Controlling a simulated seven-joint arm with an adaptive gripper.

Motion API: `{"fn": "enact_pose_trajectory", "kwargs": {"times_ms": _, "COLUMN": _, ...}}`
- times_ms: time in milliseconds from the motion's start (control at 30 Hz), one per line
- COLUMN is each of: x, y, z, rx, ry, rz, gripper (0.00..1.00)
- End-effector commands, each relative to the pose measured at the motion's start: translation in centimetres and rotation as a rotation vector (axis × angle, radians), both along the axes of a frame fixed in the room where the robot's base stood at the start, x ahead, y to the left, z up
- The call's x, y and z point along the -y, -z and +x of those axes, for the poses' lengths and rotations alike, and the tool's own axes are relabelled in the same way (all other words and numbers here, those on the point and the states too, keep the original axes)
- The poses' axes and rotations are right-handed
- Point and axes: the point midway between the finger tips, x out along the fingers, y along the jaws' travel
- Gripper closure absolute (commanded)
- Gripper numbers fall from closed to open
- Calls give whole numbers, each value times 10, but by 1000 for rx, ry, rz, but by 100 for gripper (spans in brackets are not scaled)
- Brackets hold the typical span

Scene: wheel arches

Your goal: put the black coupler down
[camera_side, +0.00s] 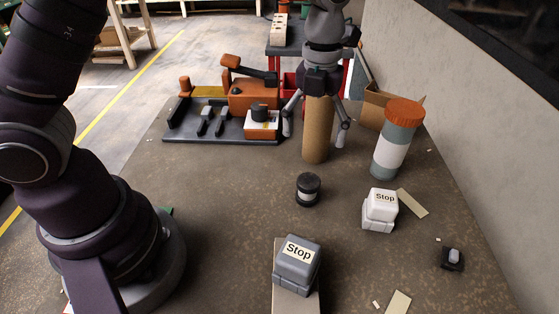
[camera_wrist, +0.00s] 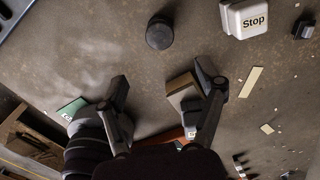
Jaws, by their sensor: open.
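A white Stop box (camera_side: 380,212) stands right of the coupler. A grey Stop box (camera_side: 297,268) sits on a pale board in front. A white-banded canister (camera_side: 392,145) and a black tool tray (camera_side: 180,136) stand farther back. Table beside the coupler is bare.

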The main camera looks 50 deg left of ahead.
Motion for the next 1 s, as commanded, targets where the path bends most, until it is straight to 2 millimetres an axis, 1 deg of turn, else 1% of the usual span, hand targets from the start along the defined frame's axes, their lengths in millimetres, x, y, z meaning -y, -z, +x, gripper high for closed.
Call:
{"fn": "enact_pose_trajectory", "kwargs": {"times_ms": 67, "x": -3, "y": -9, "z": -1, "rx": 13, "ry": -63, "rz": -8, "gripper": 30}}
{"fn": "enact_pose_trajectory", "kwargs": {"times_ms": 133, "x": -10, "y": -24, "z": -7, "rx": 42, "ry": -242, "rz": -31, "gripper": 30}}
{"fn": "enact_pose_trajectory", "kwargs": {"times_ms": 167, "x": -15, "y": -32, "z": -12, "rx": 59, "ry": -358, "rz": -46, "gripper": 30}}
{"fn": "enact_pose_trajectory", "kwargs": {"times_ms": 200, "x": -23, "y": -44, "z": -19, "rx": 84, "ry": -540, "rz": -74, "gripper": 30}}
{"fn": "enact_pose_trajectory", "kwargs": {"times_ms": 267, "x": -35, "y": -60, "z": -34, "rx": 120, "ry": -848, "rz": -127, "gripper": 30}}
{"fn": "enact_pose_trajectory", "kwargs": {"times_ms": 300, "x": -43, "y": -69, "z": -45, "rx": 141, "ry": -1060, "rz": -169, "gripper": 30}}
{"fn": "enact_pose_trajectory", "kwargs": {"times_ms": 367, "x": -54, "y": -79, "z": -63, "rx": 168, "ry": -1384, "rz": -244, "gripper": 30}}
{"fn": "enact_pose_trajectory", "kwargs": {"times_ms": 400, "x": -61, "y": -82, "z": -75, "rx": 180, "ry": -1596, "rz": -298, "gripper": 30}}
{"fn": "enact_pose_trajectory", "kwargs": {"times_ms": 500, "x": -75, "y": -84, "z": -102, "rx": 192, "ry": -2060, "rz": -443, "gripper": 30}}
{"fn": "enact_pose_trajectory", "kwargs": {"times_ms": 600, "x": -84, "y": -79, "z": -119, "rx": 184, "ry": -2372, "rz": -563, "gripper": 30}}
{"fn": "enact_pose_trajectory", "kwargs": {"times_ms": 700, "x": -88, "y": -76, "z": -127, "rx": 172, "ry": -2529, "rz": -632, "gripper": 30}}
{"fn": "enact_pose_trajectory", "kwargs": {"times_ms": 733, "x": -88, "y": -75, "z": -128, "rx": 169, "ry": -2550, "rz": -641, "gripper": 30}}
{"fn": "enact_pose_trajectory", "kwargs": {"times_ms": 1000, "x": -89, "y": -75, "z": -128, "rx": 165, "ry": -2568, "rz": -644, "gripper": 30}}
